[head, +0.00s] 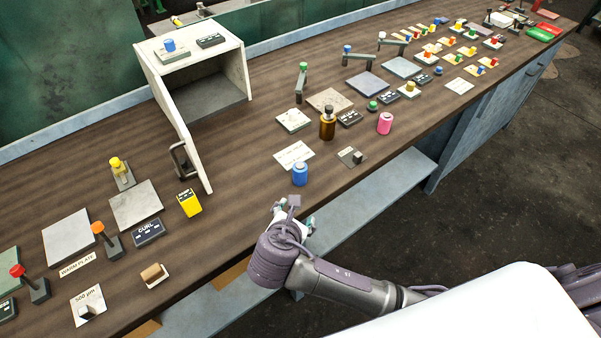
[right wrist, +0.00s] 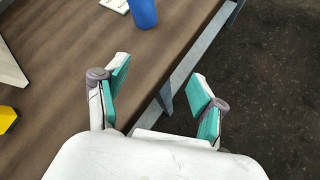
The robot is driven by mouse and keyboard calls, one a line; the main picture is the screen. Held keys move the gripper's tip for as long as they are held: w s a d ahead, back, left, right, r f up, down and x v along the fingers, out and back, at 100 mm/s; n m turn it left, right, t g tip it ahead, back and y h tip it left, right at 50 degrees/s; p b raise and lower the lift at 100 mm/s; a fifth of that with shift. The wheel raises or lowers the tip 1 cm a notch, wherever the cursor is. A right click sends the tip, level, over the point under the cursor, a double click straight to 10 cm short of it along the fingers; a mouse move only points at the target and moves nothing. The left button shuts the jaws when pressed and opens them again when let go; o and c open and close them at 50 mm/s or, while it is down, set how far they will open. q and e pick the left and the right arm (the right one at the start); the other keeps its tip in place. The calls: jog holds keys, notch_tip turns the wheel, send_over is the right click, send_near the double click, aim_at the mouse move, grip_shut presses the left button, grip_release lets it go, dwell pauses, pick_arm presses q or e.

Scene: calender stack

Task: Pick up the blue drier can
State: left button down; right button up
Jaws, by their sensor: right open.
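The blue drier can (head: 299,174) stands upright near the front edge of the wooden bench, beside a white labelled card (head: 294,155). In the right wrist view its lower part shows at the top edge as a blue cylinder (right wrist: 143,13); its top is cut off. My right gripper (head: 294,213) is at the bench's front edge, on the near side of the can and apart from it. In the right wrist view its two teal-padded fingers (right wrist: 160,76) are spread wide with nothing between them. My left gripper is in neither view.
A brown bottle (head: 327,125) and a pink can (head: 385,123) stand beyond the can. A small grey switch plate (head: 352,156) lies to its right. A white open box (head: 177,100) and a yellow block (head: 189,203) are left. Bare wood lies left of the can.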

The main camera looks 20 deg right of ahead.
aim_at(299, 169)
notch_tip(299, 169, up, 6)
jog(key=w+f+n+t+h, duration=0.1)
jog(key=w+n+t+h, duration=0.15)
jog(key=n, duration=0.25)
jog(key=shift+y, duration=0.45)
jog(key=x, duration=0.8)
jog(key=shift+w+a+r+p, duration=0.25)
jog(key=shift+a+p, duration=0.05)
jog(key=shift+p, duration=0.1)
jog(key=p+x, duration=0.1)
jog(key=x, duration=0.3)
jog(key=shift+f, duration=0.15)
jog(key=shift+w+d+f, duration=0.2)
jog(key=shift+w+f, duration=0.1)
jog(key=shift+w, duration=0.2)
jog(key=c, duration=1.3)
